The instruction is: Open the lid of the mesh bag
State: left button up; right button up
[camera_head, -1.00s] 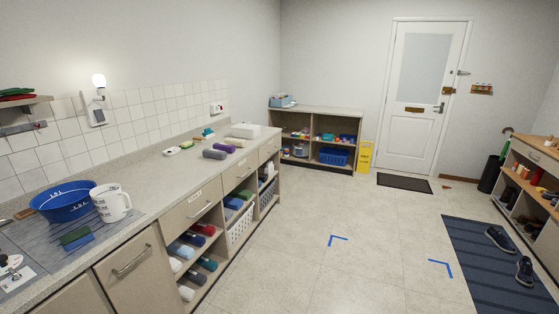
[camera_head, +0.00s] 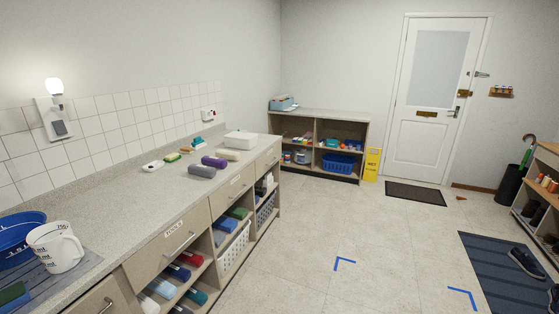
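I cannot make out a mesh bag with a lid in this view. A closed white box (camera_head: 239,139) stands at the far end of the long counter. A white perforated basket (camera_head: 234,249) sits in an open bay under the counter, and a similar grey one (camera_head: 265,210) sits farther back. A blue perforated basket (camera_head: 338,163) is on the low shelf unit at the back wall. Neither of my grippers shows.
The counter (camera_head: 135,205) runs along the left, with rolled cloths, a white jug (camera_head: 55,246) and a blue basin (camera_head: 20,238). The back shelf unit (camera_head: 319,116) and a yellow sign (camera_head: 372,164) stand ahead. A striped mat with shoes (camera_head: 500,262) lies right. The middle floor is clear.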

aim_at(243, 135)
jog(key=i, duration=3.35)
jog(key=z, duration=0.5)
